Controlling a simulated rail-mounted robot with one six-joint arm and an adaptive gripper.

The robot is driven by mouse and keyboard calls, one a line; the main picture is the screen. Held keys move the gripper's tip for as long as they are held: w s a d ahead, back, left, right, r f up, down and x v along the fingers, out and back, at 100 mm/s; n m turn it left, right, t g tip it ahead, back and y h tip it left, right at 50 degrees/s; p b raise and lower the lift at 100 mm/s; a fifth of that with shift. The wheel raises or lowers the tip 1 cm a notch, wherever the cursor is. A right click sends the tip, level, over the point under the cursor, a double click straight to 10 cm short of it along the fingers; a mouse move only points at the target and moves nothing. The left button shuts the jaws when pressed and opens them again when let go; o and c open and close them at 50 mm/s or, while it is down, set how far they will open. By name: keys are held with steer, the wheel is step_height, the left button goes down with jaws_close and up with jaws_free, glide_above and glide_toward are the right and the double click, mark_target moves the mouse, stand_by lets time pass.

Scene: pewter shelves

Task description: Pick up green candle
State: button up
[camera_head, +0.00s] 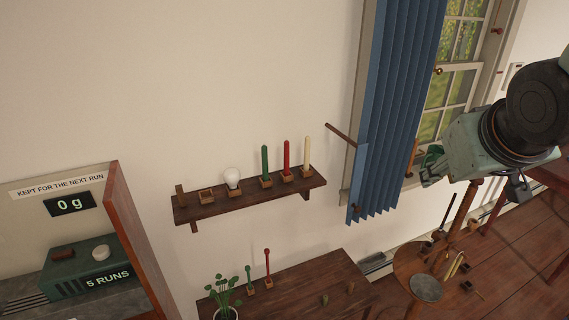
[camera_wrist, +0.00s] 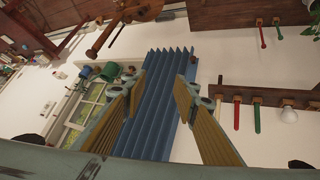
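The green candle (camera_head: 265,161) stands upright in a small wooden holder on the wall shelf (camera_head: 222,207), between a white bulb and a red candle. In the wrist view the picture is turned over, and the green candle (camera_wrist: 257,116) hangs downward at the right. My gripper (camera_wrist: 160,80) is open, with nothing between its fingers and the blue curtain behind them. In the head view my gripper is at the right, by the curtain and window, well apart from the shelf.
On the shelf, the red candle (camera_head: 286,156) and cream candle (camera_head: 306,152) stand right of the green one, the bulb (camera_head: 232,177) left. The blue curtain (camera_head: 391,100) hangs between shelf and my arm. A rod (camera_head: 341,134) juts beside it. A table (camera_head: 300,283) stands below.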

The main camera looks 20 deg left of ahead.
steer(key=w+a+f+n+y, duration=0.2)
steer(key=w+a, duration=0.4)
steer(key=a, duration=0.1)
steer(key=n+g+y+p, duration=0.25)
steer(key=n+y, duration=0.25)
steer(key=y, duration=0.3)
glide_toward(267, 167)
steer(key=shift+s+d+r+t, duration=0.15)
steer(key=shift+s+d+t, duration=0.1)
steer(key=shift+s+d, duration=0.25)
steer(key=shift+s+d+r+t, duration=0.2)
steer(key=shift+s+d, duration=0.2)
steer(key=shift+d, duration=0.2)
steer(key=shift+a+f, duration=0.1)
steer(key=shift+a, duration=0.05)
steer(key=x, duration=0.8)
steer(key=shift+a, duration=0.15)
steer(key=shift+w+a, duration=0.15)
